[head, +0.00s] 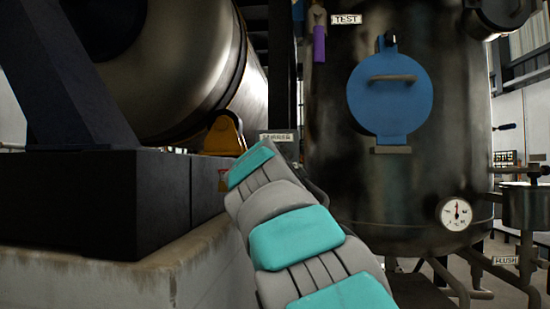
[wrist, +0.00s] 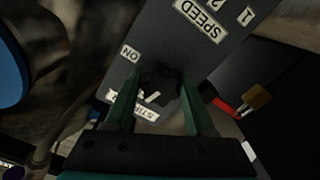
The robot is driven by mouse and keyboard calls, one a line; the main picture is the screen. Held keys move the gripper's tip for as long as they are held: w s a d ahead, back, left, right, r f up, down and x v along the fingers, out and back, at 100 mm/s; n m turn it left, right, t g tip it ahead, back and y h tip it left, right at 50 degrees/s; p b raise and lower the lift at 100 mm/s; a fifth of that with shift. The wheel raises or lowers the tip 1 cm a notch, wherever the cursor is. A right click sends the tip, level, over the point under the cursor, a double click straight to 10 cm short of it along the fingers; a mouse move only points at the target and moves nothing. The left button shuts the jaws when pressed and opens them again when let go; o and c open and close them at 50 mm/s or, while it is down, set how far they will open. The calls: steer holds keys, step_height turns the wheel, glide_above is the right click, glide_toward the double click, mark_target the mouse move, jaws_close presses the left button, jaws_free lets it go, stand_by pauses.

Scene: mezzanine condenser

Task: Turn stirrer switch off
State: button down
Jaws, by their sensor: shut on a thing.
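The stirrer switch is a dark knob (wrist: 160,80) on a grey panel (wrist: 165,40) in the wrist view. My gripper (wrist: 158,92) has its two green fingers on either side of the knob, shut on it. An ON label (wrist: 130,53) is to the left of the knob, and a partly covered label starting "STI" (wrist: 135,106) is by the left finger. I cannot tell which way the knob points. In the head view the stirrer label (head: 277,136) shows just past the end of my arm; the knob and my gripper are hidden there.
A SPEED label (wrist: 201,20) with numbers is higher on the panel. A brass padlock (wrist: 257,96) with a red part is to the right. In the head view, a tank with a blue round hatch (head: 390,95) and a gauge (head: 456,214) is right; a dark block (head: 110,200) is left.

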steer(key=shift+r+n+p, duration=0.25)
steer(key=shift+n+p, duration=0.65)
steer(key=shift+n, duration=0.3)
steer(key=shift+f+n, duration=0.2)
steer(key=shift+n, duration=0.2)
steer(key=shift+c, duration=1.1)
jaws_free()
steer(key=shift+s, duration=0.1)
steer(key=s, duration=0.7)
steer(key=shift+s+a+b, duration=0.2)
steer(key=shift+s+b, duration=0.1)
